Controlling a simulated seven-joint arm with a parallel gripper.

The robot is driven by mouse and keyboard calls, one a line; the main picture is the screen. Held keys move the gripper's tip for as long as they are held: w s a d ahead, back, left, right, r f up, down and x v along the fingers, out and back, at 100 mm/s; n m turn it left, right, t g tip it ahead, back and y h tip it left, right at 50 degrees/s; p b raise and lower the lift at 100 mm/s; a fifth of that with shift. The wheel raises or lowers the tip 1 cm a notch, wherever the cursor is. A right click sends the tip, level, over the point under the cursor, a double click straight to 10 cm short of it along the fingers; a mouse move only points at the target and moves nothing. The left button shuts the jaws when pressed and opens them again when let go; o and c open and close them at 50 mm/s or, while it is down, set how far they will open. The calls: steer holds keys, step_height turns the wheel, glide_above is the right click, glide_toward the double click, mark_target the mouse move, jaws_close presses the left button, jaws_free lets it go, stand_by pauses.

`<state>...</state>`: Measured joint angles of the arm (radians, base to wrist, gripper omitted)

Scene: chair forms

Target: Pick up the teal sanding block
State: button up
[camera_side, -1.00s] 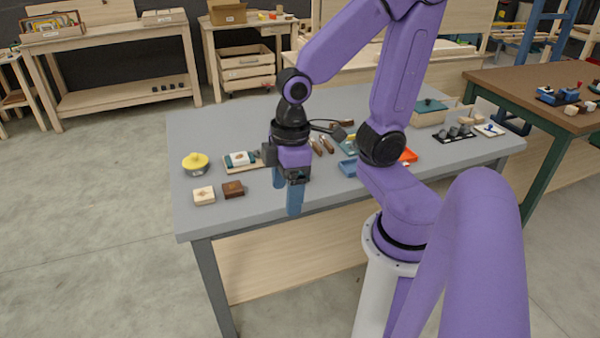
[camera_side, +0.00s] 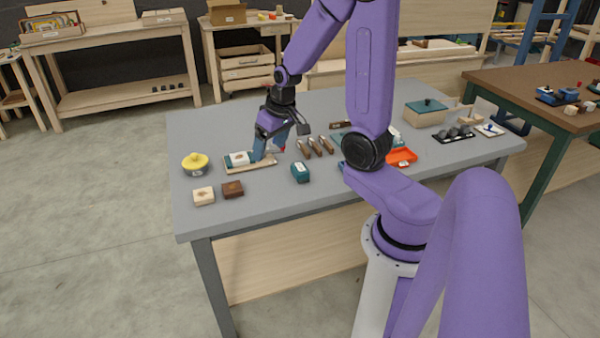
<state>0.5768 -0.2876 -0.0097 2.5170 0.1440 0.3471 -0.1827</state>
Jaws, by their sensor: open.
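The teal sanding block (camera_side: 300,173) is a small dark teal block with a pale label on top. It sits on the grey table, right of the wooden tray and nearer the front edge. My gripper (camera_side: 269,149) has blue fingers and is open. It is behind and left of the teal block, clear of it, close to the right end of the tray. The view does not show anything between its fingers.
A wooden tray (camera_side: 262,163) holds a white and blue-teal item (camera_side: 239,158). A yellow round item (camera_side: 195,164), a cream block (camera_side: 204,196) and a brown block (camera_side: 233,189) lie left. Wooden-handled tools (camera_side: 316,146) and an orange tray (camera_side: 402,157) lie right.

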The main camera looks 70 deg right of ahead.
steer(key=s+d+f+m+h, duration=0.1)
steer(key=d+m, duration=0.2)
steer(key=d, duration=0.4)
steer(key=m+h, duration=0.2)
steer(key=m, duration=0.1)
glide_toward(300, 167)
steer(key=shift+d+x, duration=0.25)
steer(key=shift+x, duration=0.95)
steer(key=shift+d+x, duration=0.25)
steer(key=shift+x, duration=1)
steer(key=shift+a+x, duration=0.2)
steer(key=shift+x, duration=0.75)
steer(key=shift+a+x, duration=0.15)
steer(key=shift+x, duration=1.5)
steer(key=shift+w, duration=0.1)
steer(key=c, duration=1.1)
